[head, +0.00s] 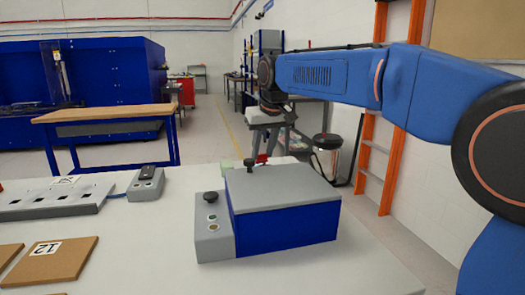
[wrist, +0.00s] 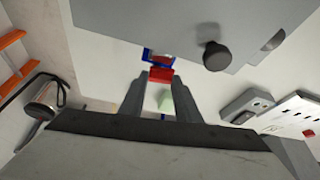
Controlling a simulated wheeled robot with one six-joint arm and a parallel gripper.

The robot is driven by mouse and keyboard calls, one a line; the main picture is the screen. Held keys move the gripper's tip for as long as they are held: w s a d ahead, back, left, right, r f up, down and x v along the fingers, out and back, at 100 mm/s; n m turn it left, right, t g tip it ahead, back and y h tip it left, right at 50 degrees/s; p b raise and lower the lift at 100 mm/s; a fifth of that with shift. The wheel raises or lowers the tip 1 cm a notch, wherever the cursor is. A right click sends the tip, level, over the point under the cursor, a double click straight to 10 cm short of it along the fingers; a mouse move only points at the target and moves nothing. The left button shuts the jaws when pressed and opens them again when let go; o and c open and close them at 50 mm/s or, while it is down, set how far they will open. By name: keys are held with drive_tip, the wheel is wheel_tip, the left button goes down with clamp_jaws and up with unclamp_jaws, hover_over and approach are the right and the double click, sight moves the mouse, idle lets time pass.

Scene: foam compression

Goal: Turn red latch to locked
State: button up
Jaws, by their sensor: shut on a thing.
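The red latch (wrist: 160,74) sits at the edge of the grey lid of a blue box (head: 285,228), on the side away from the head camera. A small part of the red latch (head: 262,158) also shows in the head view. My gripper (wrist: 160,82) reaches the latch from outside the box, with its two grey fingertips shut on the red part. A small blue bracket (wrist: 152,53) shows beside the latch.
A black knob (wrist: 215,56) stands on the lid near the latch. A light green block (head: 227,164) lies behind the box. A grey control panel (head: 214,240) adjoins its left side. A grey socket strip (head: 55,203) and brown board (head: 52,260) lie left. The table's front middle is clear.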

drive_tip(key=n, duration=0.1)
drive_tip(key=n+y, duration=0.1)
drive_tip(key=n, duration=0.1)
drive_tip(key=n+g, duration=0.1)
drive_tip(key=shift+d, duration=0.25)
drive_tip(key=n+g+y, duration=0.1)
drive_tip(key=n, duration=0.3)
drive_tip(key=shift+d, duration=0.15)
drive_tip(key=n, duration=0.2)
drive_tip(key=n+g, duration=0.1)
drive_tip(key=shift+w+d+n+g+y, duration=0.1)
drive_tip(key=shift+w+n+g+y, duration=0.05)
drive_tip(key=shift+n+g+y, duration=0.2)
drive_tip(key=shift+w+d+n+g, duration=0.1)
drive_tip(key=shift+n+g, duration=0.65)
drive_tip(key=shift+n, duration=1.3)
drive_tip(key=o, duration=1)
drive_tip(key=shift+o, duration=0.2)
drive_tip(key=v, duration=1.7)
drive_tip(key=shift+r, duration=0.25)
